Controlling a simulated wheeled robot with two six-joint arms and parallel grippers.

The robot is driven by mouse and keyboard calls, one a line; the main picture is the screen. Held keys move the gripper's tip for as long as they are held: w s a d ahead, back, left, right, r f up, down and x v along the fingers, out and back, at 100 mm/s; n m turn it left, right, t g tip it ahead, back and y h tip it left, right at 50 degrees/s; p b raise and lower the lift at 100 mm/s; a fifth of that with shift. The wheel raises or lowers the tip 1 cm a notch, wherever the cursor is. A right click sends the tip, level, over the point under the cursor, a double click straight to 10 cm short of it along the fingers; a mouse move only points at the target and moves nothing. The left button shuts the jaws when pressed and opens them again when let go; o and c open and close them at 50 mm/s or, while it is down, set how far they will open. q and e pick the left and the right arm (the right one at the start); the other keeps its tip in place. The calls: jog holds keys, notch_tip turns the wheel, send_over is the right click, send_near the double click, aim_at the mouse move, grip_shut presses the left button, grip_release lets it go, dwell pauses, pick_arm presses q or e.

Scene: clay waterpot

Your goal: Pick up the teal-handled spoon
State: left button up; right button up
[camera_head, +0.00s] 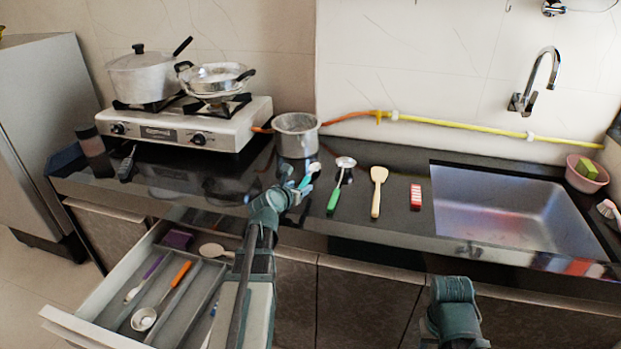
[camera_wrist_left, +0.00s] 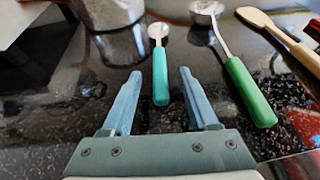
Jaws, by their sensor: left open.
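The teal-handled spoon (camera_head: 306,180) lies on the dark counter just in front of the metal pot. In the left wrist view its teal handle (camera_wrist_left: 160,86) points toward me and its pale bowl points away. My left gripper (camera_head: 298,188) is open and empty at the handle end. In the wrist view its two blue fingers (camera_wrist_left: 159,88) stand on either side of the handle, with gaps on both sides. My right arm shows at the lower right of the head view, but its gripper fingers do not.
A green-handled ladle (camera_head: 335,196), wooden spoon (camera_head: 377,190) and red-and-white item (camera_head: 416,196) lie right of the teal spoon. A metal pot (camera_head: 296,136) stands behind it. An open drawer (camera_head: 84,326) holds utensils at lower left. The sink (camera_head: 510,214) is at right.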

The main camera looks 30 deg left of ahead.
aim_at(303, 184)
pick_arm(q)
jog(key=b+x, duration=0.1)
jog(key=x, duration=0.2)
jog(key=shift+w, duration=0.2)
jog(key=shift+s+r, duration=0.1)
grip_shut()
